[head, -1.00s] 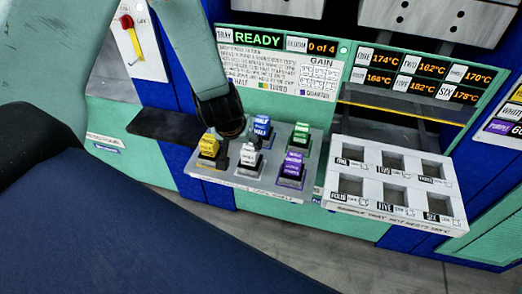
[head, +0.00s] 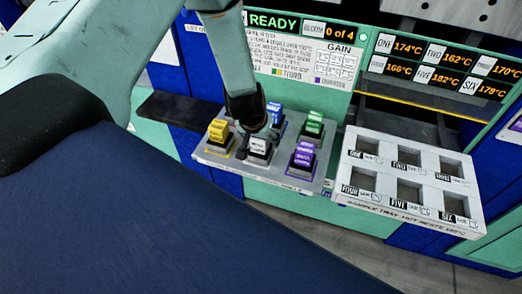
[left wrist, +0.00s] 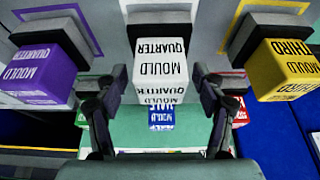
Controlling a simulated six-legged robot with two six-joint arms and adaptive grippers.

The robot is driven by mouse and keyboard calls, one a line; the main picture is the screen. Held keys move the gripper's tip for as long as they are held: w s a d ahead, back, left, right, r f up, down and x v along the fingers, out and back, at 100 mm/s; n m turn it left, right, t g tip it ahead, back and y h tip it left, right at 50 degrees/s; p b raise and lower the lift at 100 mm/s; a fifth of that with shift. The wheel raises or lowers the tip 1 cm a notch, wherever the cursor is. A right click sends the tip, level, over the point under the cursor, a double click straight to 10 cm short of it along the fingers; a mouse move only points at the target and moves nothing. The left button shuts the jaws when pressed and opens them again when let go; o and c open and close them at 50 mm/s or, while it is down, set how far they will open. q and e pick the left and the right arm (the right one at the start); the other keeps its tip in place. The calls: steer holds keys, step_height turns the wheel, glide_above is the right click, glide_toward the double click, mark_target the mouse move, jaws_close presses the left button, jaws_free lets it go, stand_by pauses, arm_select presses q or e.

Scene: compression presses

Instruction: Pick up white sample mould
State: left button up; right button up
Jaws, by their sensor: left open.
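The white sample mould (head: 258,149) sits at the front middle of the grey shelf (head: 240,168), in its own dark holder. My left gripper (head: 257,126) points down right over it in the head view and partly covers its back. In the left wrist view the white mould (left wrist: 160,62), lettered "MOULD QUARTER", shows between the two spread fingers of my left gripper (left wrist: 155,88). The fingers are open with a gap on each side, and I see no grip on the mould. My right gripper is out of both views.
A yellow mould (head: 218,131) stands left of the white one and a purple mould (head: 303,153) right. Blue (head: 274,113) and green (head: 314,122) moulds stand behind. A white tray (head: 386,180) with several empty wells juts out at the right.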

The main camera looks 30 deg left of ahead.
arm_select(q)
steer(key=shift+s+a+r, duration=0.1)
steer(key=shift+s+r, duration=0.1)
steer(key=shift+s, duration=0.1)
steer(key=shift+c, duration=0.6)
steer(key=shift+w+d+f, duration=0.1)
steer(key=shift+w+d, duration=0.1)
steer(key=shift+w, duration=0.1)
steer(key=c, duration=0.4)
steer(key=shift+c, duration=1)
steer(key=shift+s+a, duration=0.15)
steer(key=shift+s, duration=0.05)
steer(key=c, duration=0.4)
steer(key=shift+w, duration=0.1)
jaws_close()
steer(key=shift+w, duration=0.15)
steer(key=shift+w, duration=0.1)
